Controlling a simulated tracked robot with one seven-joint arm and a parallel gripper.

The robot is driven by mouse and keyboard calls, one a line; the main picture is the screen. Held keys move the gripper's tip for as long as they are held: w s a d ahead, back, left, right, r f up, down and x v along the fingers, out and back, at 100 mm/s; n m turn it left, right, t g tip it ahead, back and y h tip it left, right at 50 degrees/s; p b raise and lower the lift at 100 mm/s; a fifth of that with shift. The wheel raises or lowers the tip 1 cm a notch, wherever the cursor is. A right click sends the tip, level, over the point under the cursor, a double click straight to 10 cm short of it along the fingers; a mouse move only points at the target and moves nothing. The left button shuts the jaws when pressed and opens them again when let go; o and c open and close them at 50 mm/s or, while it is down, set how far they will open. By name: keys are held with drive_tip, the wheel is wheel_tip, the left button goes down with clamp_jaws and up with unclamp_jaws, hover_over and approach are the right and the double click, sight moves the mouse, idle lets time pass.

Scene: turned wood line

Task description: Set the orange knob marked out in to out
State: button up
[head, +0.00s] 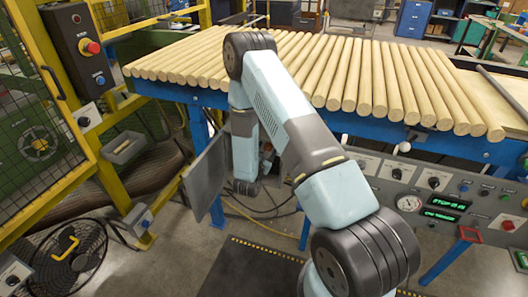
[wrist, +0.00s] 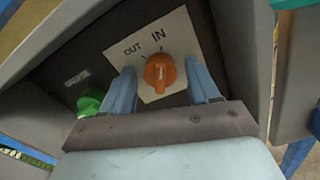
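The orange knob (wrist: 160,72) sits on a pale plate (wrist: 178,90) lettered OUT and IN in the wrist view. IN is straight above the knob and OUT is up to its left. The dark line on the knob appears to point up toward IN. My gripper (wrist: 163,85) is open, with one pale blue finger on each side of the knob. Gaps show between the fingers and the knob, and I see no contact. In the head view my arm bends down at the left of centre; the knob and fingertips are hidden there.
A green knob (wrist: 90,101) with a small label is just left of my left finger. A grey panel (head: 208,170) stands beside my wrist. The blue-framed table with wooden rods (head: 350,75) and a control panel (head: 450,205) lie to the right. A fan (head: 65,258) stands lower left.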

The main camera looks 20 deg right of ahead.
drive_tip(key=c, duration=0.9)
drive_tip(key=shift+a, duration=0.45)
drive_tip(key=shift+c, duration=0.2)
drive_tip(key=shift+d, duration=0.25)
drive_tip(key=shift+r+n, duration=0.1)
drive_tip(key=shift+n, duration=0.3)
drive_tip(key=n, duration=0.4)
drive_tip(key=shift+w+n, duration=0.1)
drive_tip(key=shift+n, duration=0.3)
drive_tip(key=n, duration=0.6)
drive_tip(key=shift+a, duration=0.1)
drive_tip(key=shift+n, duration=0.3)
